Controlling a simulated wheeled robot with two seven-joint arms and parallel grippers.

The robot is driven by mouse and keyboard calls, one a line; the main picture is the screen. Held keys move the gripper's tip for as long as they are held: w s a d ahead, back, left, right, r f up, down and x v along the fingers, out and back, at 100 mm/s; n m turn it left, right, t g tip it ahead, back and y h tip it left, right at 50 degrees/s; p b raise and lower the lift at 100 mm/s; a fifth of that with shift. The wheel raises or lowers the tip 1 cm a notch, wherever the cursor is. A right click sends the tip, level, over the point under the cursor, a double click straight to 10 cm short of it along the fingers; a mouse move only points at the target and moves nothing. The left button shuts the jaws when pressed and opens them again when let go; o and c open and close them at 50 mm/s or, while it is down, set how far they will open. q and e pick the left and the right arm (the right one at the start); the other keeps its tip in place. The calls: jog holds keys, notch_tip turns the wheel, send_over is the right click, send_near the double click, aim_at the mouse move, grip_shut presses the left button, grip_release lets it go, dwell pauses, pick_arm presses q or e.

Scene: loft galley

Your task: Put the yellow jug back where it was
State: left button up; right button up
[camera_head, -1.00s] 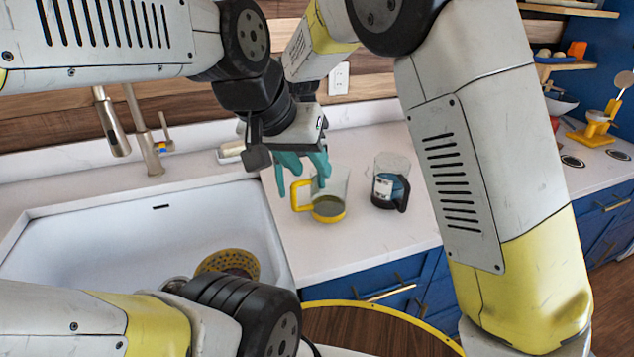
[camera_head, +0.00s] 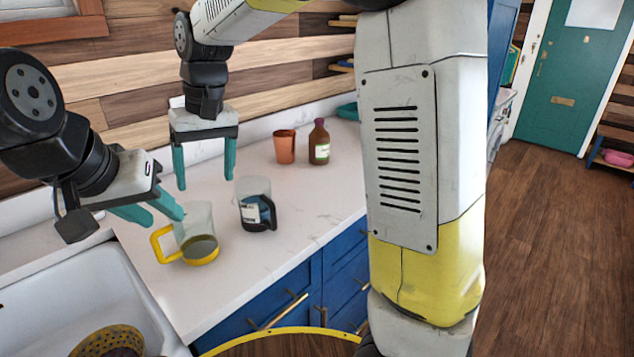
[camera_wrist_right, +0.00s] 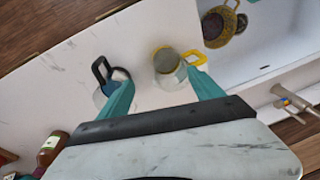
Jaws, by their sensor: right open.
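The yellow jug (camera_head: 203,252), clear-walled with a yellow base and handle, stands upright on the white counter beside the sink. It also shows in the right wrist view (camera_wrist_right: 167,61). My left gripper (camera_head: 163,216) is open and empty, its fingertips just above and left of the jug in the head view. I cannot tell whether they touch it. My right gripper (camera_head: 206,182) is open and empty above the counter, fingers pointing down, behind the jugs in the head view. In the right wrist view its fingers (camera_wrist_right: 152,83) spread toward both jugs.
A dark-handled jug (camera_head: 256,205) stands right of the yellow one. An orange cup (camera_head: 285,147) and a brown bottle (camera_head: 319,142) stand farther back. The sink (camera_head: 50,290) holds a yellow colander (camera_head: 108,342). Counter (camera_head: 300,215) right of the dark jug is clear.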

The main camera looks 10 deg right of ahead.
jog(key=s+d+m+t, duration=0.2)
jog(key=s+d, duration=0.5)
jog(key=d, duration=0.4)
jog(key=s+d+r+m+t, duration=0.1)
jog(key=s+d+m+t, duration=0.1)
jog(key=s+d, duration=0.5)
jog(key=d+t, duration=0.1)
jog(key=d, duration=0.3)
jog(key=shift+s+d+r+t, duration=0.15)
jog(key=shift+d+r+t, duration=0.05)
jog(key=shift+d+t, duration=0.15)
